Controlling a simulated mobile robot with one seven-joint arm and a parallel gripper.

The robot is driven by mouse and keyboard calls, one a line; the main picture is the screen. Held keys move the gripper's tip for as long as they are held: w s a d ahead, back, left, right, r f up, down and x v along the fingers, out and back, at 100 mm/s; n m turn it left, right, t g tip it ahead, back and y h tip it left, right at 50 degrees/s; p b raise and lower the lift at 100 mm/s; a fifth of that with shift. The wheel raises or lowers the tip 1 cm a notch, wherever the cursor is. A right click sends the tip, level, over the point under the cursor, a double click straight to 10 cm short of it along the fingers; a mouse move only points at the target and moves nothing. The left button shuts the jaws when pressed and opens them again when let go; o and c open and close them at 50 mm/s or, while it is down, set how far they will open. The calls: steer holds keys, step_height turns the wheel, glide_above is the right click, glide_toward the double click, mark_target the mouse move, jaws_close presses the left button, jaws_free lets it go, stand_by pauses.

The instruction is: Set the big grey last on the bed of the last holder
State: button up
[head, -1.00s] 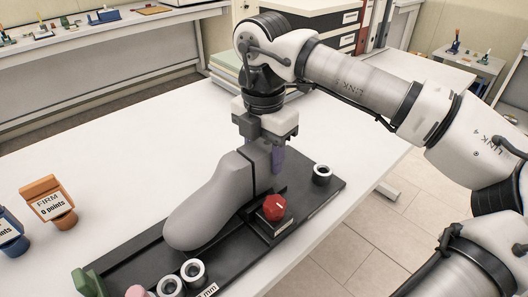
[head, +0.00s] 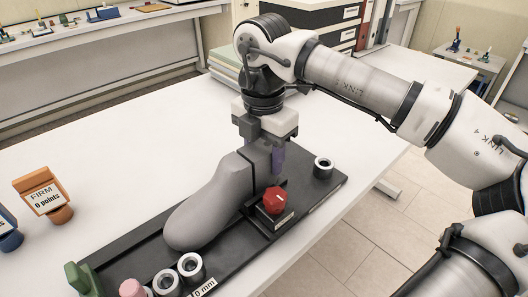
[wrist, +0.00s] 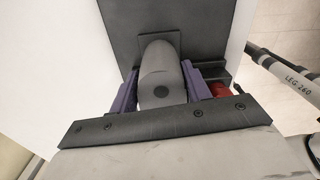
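The big grey last (head: 203,215) hangs from my gripper (head: 265,150), toe toward the lower left, over the long black last holder (head: 225,268). I cannot tell whether its underside touches the bed. In the wrist view, my gripper's purple fingers (wrist: 160,88) stand on either side of the last's grey upper part (wrist: 161,75), close against it. The holder carries a red knob (head: 275,200) on a black block, right of the last. The holder also shows in the wrist view (wrist: 135,25). The last hides the middle of the bed.
A metal ring (head: 323,167) stands at the holder's far end. Two more rings (head: 190,268), a pink peg (head: 132,288) and a green piece (head: 85,280) are at its near end. An orange FIRM block (head: 42,192) stands left.

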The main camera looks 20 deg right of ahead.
steer(key=o, duration=0.5)
step_height(320, 180, up, 8)
steer(key=p, duration=0.4)
steer(key=shift+f+p, duration=0.1)
steer(key=shift+p, duration=0.2)
steer(key=shift+f, duration=0.1)
